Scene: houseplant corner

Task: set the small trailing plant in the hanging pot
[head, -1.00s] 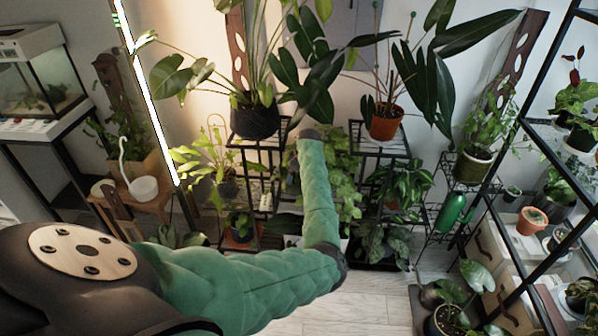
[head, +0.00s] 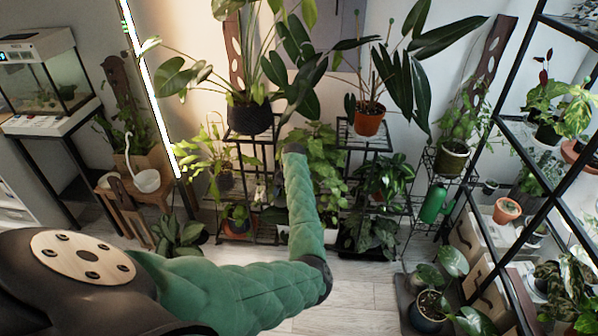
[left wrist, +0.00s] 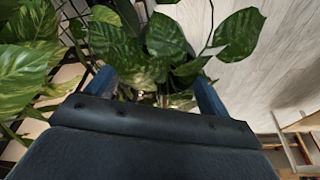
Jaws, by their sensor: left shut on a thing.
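My left gripper (left wrist: 152,82) shows as two blue fingers set apart in the left wrist view, with leafy green growth between and beyond them. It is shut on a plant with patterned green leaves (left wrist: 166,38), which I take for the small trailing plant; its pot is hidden. In the head view, my green left arm reaches to the middle and its dark wrist end (head: 294,148) hides the fingers. A white bowl-like pot (head: 146,181) with a tall curved hook, possibly the hanging pot, stands on a wooden stool at the left, apart from my gripper. My right gripper is not in view.
A dark pot (head: 250,117) and a terracotta pot (head: 368,120) with tall plants stand on black stands. A glass tank (head: 50,80) is at the far left. A black-framed shelf with pots (head: 507,211) fills the right. Pale floor (head: 350,295) is clear in front.

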